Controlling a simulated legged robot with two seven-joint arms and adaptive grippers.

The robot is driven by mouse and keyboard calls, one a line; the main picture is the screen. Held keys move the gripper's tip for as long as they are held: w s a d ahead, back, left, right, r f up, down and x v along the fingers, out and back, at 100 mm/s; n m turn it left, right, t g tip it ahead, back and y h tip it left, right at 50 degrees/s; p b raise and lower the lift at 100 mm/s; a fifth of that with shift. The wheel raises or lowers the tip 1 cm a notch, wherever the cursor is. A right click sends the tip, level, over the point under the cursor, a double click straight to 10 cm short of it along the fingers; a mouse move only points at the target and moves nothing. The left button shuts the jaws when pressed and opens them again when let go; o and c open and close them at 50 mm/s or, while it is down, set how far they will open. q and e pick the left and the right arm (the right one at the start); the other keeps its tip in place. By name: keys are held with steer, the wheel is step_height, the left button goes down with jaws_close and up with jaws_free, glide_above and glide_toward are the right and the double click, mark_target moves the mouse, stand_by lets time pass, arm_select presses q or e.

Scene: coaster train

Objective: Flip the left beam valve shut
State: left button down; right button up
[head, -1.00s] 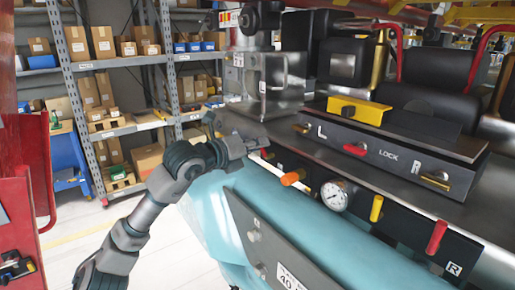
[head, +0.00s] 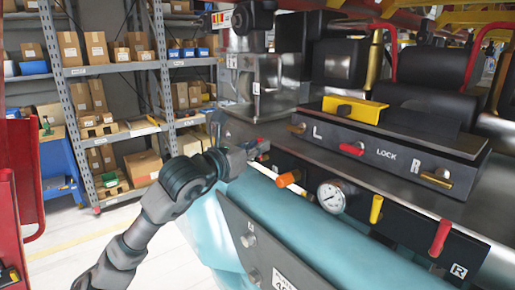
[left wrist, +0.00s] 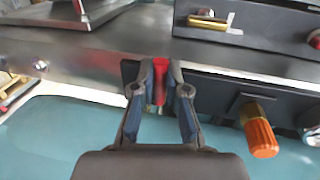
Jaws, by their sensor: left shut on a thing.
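The left beam valve has a red handle (left wrist: 159,82) at the dark panel under the metal ledge, left of the orange knob. My left gripper (left wrist: 160,72) is shut on this handle, with one finger on each side of it. In the head view a small bit of the red handle (head: 263,144) shows at the tips of my left gripper (head: 254,150); the rest is hidden behind the fingers. A similar red handle (head: 440,238) is at the right by the R label. My right gripper is not in view.
An orange knob (head: 288,179), a pressure gauge (head: 332,197) and a yellow handle (head: 376,208) are along the same panel. A lock box (head: 390,150) with small levers stands on the ledge above. The teal body (head: 300,225) curves below. Shelves with boxes (head: 97,45) stand behind.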

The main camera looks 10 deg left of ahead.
arm_select(q)
steer(key=shift+s+r, duration=0.1)
steer(key=shift+r, duration=0.15)
steer(key=c, duration=1.2)
jaws_free()
steer(key=shift+a, duration=0.1)
steer(key=shift+f, duration=0.1)
steer(key=v, duration=1.2)
steer(key=shift+f, duration=0.1)
